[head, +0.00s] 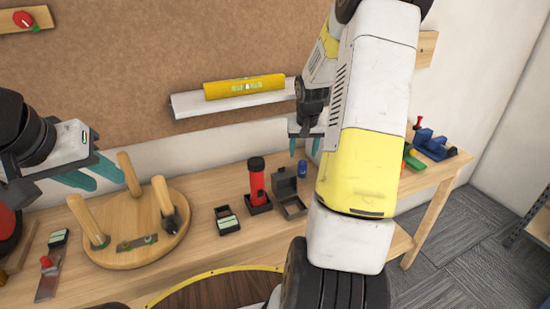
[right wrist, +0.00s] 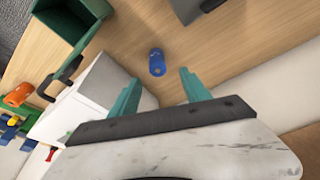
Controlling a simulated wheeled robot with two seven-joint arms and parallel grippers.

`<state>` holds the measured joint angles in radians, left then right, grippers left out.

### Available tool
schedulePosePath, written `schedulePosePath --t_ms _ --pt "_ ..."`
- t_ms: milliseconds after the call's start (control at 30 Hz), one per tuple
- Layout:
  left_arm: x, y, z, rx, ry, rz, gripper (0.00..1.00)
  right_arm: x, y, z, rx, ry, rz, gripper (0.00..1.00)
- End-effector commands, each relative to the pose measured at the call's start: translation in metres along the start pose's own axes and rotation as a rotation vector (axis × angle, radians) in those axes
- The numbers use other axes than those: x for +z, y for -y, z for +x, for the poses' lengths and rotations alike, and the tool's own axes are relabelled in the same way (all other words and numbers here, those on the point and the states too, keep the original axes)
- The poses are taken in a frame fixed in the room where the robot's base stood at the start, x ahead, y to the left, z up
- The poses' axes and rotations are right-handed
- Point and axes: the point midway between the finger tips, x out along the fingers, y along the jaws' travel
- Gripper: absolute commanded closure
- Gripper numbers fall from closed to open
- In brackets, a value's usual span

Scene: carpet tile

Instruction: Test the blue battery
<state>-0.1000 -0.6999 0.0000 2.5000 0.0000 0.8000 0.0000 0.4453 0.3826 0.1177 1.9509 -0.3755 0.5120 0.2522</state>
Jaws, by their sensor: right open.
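The blue battery (head: 302,168) stands on the wooden bench, right of an open grey box (head: 291,205). In the right wrist view, the battery (right wrist: 157,62) lies just beyond the fingertips, on the bare bench. My right gripper (head: 304,148) is open and empty above the battery; its two teal fingers (right wrist: 160,80) are apart on either side of the line to it. A small dark device with a pale green face (head: 227,222) sits left of the red torch; I cannot tell whether it is a tester. My left gripper (head: 98,177) is open and empty over the left of the bench.
A red torch (head: 257,182) stands upright in a dark base. An upturned round wooden stool (head: 110,250) fills the left of the bench. A yellow level (head: 245,87) rests on a wall shelf. Blue and green items (head: 432,145) lie at the right end.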

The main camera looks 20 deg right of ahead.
Motion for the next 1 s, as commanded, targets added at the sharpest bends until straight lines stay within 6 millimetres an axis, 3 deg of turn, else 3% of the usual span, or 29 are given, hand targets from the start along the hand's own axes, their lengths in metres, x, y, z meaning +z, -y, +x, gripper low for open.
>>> schedulePosePath --t_ms 500,800,1000 --pt "0.0 0.0 0.0 0.0 0.0 0.0 0.64 0.004 -0.002 0.066 0.0 0.002 -0.002 0.45" --pt "0.0 0.0 0.0 0.0 0.0 0.0 0.64 0.003 -0.002 0.071 -0.001 0.0 0.0 0.45" --pt "0.0 0.0 0.0 0.0 0.0 0.0 0.64 0.003 -0.002 0.071 -0.001 0.0 -0.001 0.82"
